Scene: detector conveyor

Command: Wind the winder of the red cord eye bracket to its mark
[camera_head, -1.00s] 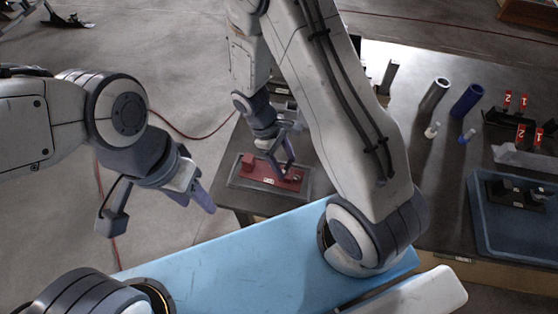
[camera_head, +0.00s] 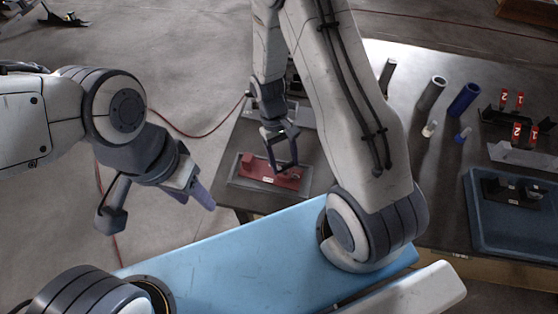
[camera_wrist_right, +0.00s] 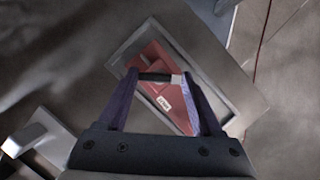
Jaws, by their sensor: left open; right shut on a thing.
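The red bracket (camera_head: 258,172) sits in a shallow grey tray (camera_head: 237,183) near the left end of the dark table. In the right wrist view the red bracket (camera_wrist_right: 150,60) has a small white label and lies tilted across the picture. My right gripper (camera_head: 284,168) points down over the bracket. Its fingers are shut on a short dark bar with a pale end, which looks like the winder (camera_wrist_right: 156,77). The winder's mark cannot be made out. My left gripper (camera_head: 198,198) is open and empty, off the table's left side.
A blue tray (camera_head: 480,235) with a dark fixture lies at the right of the table. A grey cylinder (camera_head: 433,93) and a blue cylinder (camera_head: 466,99) stand behind it, near dark racks with red number tags (camera_head: 517,132). A red cord (camera_head: 190,136) runs over the floor.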

